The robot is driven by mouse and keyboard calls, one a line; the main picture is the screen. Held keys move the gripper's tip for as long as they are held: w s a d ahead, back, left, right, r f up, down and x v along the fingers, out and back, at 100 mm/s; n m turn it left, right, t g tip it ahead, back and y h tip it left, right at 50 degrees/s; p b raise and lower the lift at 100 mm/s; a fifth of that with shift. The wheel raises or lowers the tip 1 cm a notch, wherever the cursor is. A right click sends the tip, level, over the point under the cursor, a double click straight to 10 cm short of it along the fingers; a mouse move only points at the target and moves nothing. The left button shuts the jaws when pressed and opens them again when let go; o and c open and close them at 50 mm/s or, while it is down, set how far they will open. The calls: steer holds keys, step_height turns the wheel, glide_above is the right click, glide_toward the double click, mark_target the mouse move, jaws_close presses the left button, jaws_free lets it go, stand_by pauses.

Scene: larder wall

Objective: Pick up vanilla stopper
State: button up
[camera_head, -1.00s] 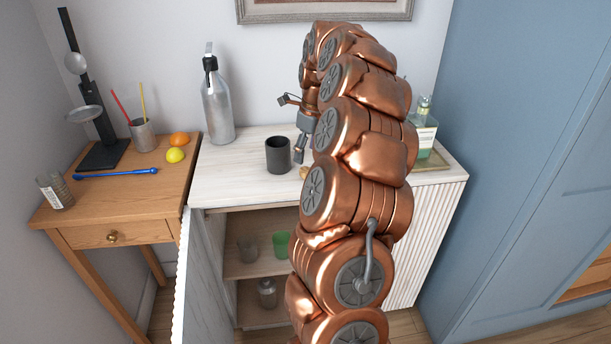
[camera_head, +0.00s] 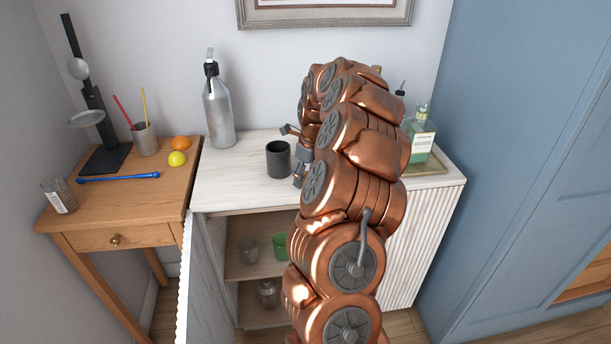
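I cannot pick out the vanilla stopper; it may be hidden behind my arm or my gripper. My gripper (camera_head: 299,177) is low over the white cabinet top (camera_head: 235,180), just right of a dark grey cup (camera_head: 278,160). My copper arm covers most of it, so whether its fingers are open or shut does not show.
A metal pump bottle (camera_head: 218,112) stands at the back left. A green-labelled glass bottle (camera_head: 421,142) stands on a tray (camera_head: 436,167) at the right. The cabinet door (camera_head: 203,285) is open. A wooden side table (camera_head: 120,208) stands left.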

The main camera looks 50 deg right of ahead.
steer(key=c, duration=0.9)
steer(key=shift+r, duration=0.1)
